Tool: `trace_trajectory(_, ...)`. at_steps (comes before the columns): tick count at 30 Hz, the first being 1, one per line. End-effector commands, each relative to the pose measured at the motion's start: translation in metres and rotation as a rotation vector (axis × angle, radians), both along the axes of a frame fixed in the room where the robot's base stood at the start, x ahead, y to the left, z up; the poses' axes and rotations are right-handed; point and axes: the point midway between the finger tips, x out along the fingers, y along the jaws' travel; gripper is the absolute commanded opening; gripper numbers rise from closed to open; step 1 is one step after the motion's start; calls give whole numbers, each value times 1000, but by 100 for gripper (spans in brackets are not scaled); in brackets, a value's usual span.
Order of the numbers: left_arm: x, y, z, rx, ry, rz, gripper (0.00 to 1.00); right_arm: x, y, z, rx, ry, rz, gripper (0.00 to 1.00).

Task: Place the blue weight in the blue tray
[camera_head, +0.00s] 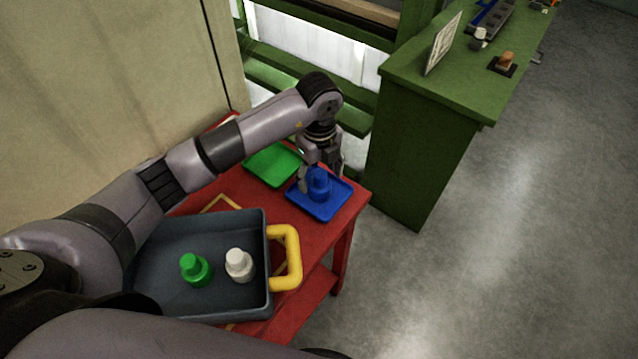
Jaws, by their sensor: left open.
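The blue weight (319,187) stands upright in the blue tray (325,209) at the right end of the red table. My left gripper (313,182) comes down over the blue tray from above, with its fingers open around or beside the weight's top. A finger hides part of the weight's left side, and I cannot tell whether it touches. My right gripper is not in view.
A green tray (271,165) lies left of the blue tray on the red table (341,230). A grey bin (168,233) with a yellow handle (291,258) holds a green weight (194,269) and a white weight (239,264). A green bench (425,150) stands at the right.

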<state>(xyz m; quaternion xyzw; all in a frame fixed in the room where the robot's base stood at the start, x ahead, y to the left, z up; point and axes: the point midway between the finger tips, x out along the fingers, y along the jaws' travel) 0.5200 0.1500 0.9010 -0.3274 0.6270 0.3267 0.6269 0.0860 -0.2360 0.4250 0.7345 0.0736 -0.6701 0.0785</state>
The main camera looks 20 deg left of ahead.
Motion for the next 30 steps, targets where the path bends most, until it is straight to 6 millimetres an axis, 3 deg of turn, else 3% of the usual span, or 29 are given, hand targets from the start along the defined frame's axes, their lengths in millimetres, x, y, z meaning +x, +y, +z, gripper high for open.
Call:
trace_trajectory(6, 1, 1, 46, 2, -5, 1, 65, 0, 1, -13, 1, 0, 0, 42)
trace_trajectory(12, 0, 1, 72, 1, -2, 1, 65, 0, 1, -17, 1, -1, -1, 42)
trace_trajectory(30, 0, 0, 79, 1, 1, 0, 65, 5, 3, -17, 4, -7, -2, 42)
